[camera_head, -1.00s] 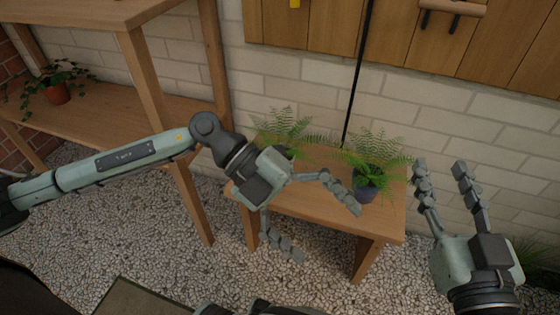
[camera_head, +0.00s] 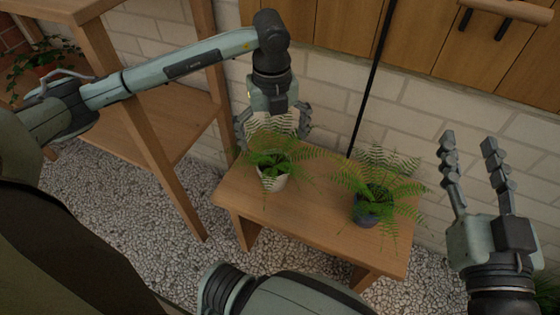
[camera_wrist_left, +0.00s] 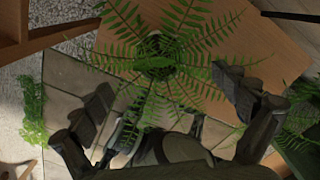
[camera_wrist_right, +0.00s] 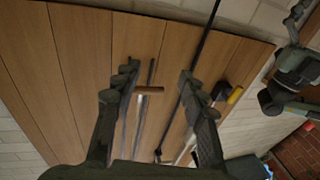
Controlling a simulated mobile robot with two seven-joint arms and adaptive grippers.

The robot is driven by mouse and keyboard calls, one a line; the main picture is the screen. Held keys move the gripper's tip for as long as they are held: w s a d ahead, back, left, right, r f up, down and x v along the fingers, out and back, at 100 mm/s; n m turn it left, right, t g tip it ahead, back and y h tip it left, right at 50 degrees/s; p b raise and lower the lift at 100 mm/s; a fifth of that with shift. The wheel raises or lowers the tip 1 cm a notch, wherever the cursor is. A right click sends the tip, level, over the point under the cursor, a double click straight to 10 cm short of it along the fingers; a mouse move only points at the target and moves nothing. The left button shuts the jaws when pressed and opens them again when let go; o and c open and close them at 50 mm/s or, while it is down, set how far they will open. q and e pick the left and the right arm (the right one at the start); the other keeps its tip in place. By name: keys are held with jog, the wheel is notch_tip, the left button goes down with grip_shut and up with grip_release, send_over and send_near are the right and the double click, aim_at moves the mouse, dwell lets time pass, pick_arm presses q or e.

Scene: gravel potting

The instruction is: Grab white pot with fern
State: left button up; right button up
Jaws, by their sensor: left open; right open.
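The white pot (camera_head: 272,181) with its fern (camera_head: 277,155) stands upright on the left part of the small wooden bench. My left gripper (camera_head: 272,128) is open behind and above it, its fingers spread to either side of the fern's back fronds. In the left wrist view the fern (camera_wrist_left: 158,62) spreads between and beyond the open fingers (camera_wrist_left: 165,110), and its fronds hide most of the pot. My right gripper (camera_head: 468,145) is open and empty, raised to the right of the bench. In the right wrist view its fingers (camera_wrist_right: 157,85) face the wooden wall panel.
A dark blue pot (camera_head: 366,212) with another fern stands to the right on the same bench (camera_head: 310,215). A wooden shelf (camera_head: 160,125) with a potted ivy stands at left. A brick wall (camera_head: 330,90) and hanging tools lie behind.

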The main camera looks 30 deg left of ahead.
aim_at(274, 157)
pick_arm(q)
notch_tip(274, 157, down, 6)
jog(key=shift+s+r+b, duration=0.1)
jog(key=shift+s+b, duration=0.05)
jog(key=shift+b, duration=0.3)
jog(key=shift+f, duration=0.45)
pick_arm(e)
jog(key=r, duration=0.1)
jog(key=s+a+r+t+y, duration=0.1)
jog(key=r, duration=0.1)
jog(key=s+r+t, duration=0.1)
jog(key=r, duration=0.1)
jog(key=shift+a+y, duration=0.2)
jog(key=shift+y, duration=0.1)
pick_arm(q)
jog(key=c, duration=1.9)
jog(key=shift+r, duration=0.1)
jog(key=shift+c, duration=0.4)
jog(key=shift+r, duration=0.1)
pick_arm(e)
jog(key=shift+w+f, duration=0.15)
